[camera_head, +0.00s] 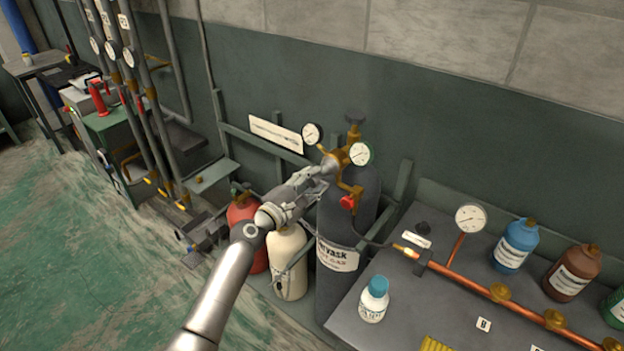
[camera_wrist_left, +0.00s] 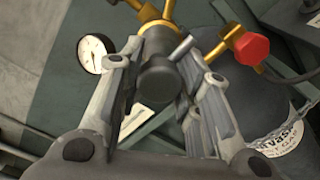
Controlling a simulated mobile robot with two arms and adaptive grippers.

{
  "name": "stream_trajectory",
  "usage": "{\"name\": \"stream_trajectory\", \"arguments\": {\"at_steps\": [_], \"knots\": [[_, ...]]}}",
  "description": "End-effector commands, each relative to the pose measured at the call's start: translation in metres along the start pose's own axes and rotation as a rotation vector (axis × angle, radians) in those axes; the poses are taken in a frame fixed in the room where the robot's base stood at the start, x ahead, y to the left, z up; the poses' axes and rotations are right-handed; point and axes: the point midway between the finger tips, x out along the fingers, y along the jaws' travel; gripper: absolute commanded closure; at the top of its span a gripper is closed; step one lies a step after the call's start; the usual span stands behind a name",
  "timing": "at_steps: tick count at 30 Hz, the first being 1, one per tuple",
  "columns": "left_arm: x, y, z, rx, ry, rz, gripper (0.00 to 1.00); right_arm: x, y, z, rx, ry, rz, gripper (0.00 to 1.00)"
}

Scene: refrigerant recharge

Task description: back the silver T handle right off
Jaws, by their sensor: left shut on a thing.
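The silver T handle (camera_wrist_left: 181,48) sticks out of the front of the brass regulator (camera_wrist_left: 150,10) in the left wrist view. Its bar slants up to the right, and its round dark grey end faces the camera. My left gripper (camera_wrist_left: 165,70) has one finger on each side of the handle and is shut on it. In the head view my left gripper (camera_head: 322,172) reaches the regulator (camera_head: 345,160) from the left and mostly hides the handle. The regulator sits on top of a tall dark gas cylinder (camera_head: 338,285). My right gripper is not in view.
A red knob (camera_head: 348,202) and two gauges (camera_head: 361,153) (camera_head: 312,133) sit close to the gripper. A cream cylinder (camera_head: 288,262) and a red one (camera_head: 243,212) stand left of the dark cylinder. A bench (camera_head: 410,315) with bottles and copper pipe is at right.

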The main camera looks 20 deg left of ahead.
Motion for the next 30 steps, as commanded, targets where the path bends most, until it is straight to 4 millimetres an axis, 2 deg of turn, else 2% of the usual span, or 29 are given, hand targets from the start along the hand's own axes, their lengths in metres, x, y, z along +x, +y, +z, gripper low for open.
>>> {"name": "stream_trajectory", "arguments": {"at_steps": [9, 22, 23, 24, 26, 30], "knots": [[-0.0003, -0.0008, -0.0005, -0.104, 0.000, 0.000, 0.87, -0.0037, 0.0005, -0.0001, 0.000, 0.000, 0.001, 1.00], [-0.0002, -0.0012, -0.0003, -0.115, 0.000, 0.000, 0.86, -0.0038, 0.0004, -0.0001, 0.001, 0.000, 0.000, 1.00], [-0.0002, -0.0012, -0.0003, -0.114, 0.000, 0.000, 0.61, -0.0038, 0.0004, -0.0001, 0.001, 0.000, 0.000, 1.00], [-0.0002, -0.0012, -0.0003, -0.114, 0.000, 0.000, 0.56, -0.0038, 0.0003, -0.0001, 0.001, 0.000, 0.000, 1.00], [-0.0002, -0.0010, -0.0003, -0.112, 0.000, 0.000, 0.49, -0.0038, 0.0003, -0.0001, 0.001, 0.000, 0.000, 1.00], [-0.0001, -0.0005, -0.0002, -0.107, 0.000, 0.001, 0.49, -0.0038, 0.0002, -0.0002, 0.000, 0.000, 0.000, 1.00]]}}
